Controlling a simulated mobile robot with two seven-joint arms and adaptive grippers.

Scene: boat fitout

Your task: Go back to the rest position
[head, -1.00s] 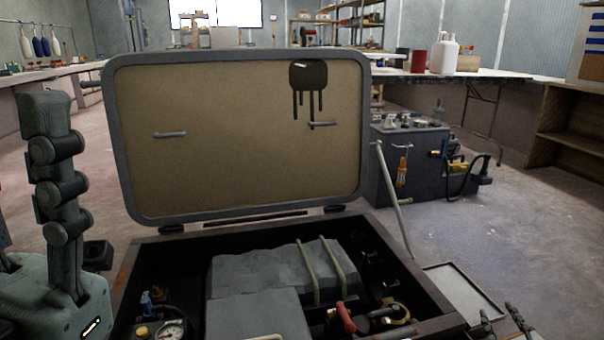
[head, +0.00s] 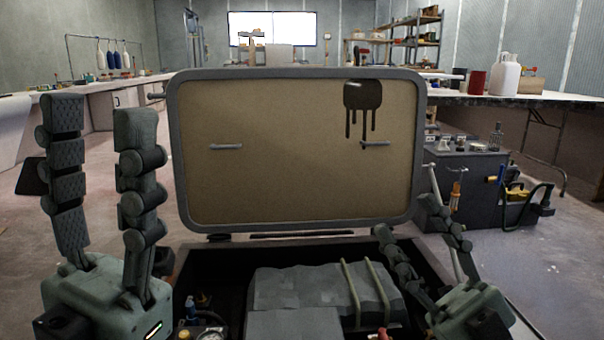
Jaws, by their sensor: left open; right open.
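My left gripper (head: 101,135) stands at the left of the head view with its two dark jointed fingers pointing up and well apart. It is open and empty, left of the raised hatch lid. My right gripper (head: 408,228) is at the lower right, over the right side of the open compartment. Its two fingers point up and to the left, spread apart, with nothing between them. It hides part of the compartment's right rim.
The upright hatch lid (head: 290,200) has two handles and a dark stain. The open compartment (head: 225,262) below holds a grey wrapped block (head: 310,287) with straps. A dark equipment box (head: 470,190) stands on the floor at right. Benches line the room behind.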

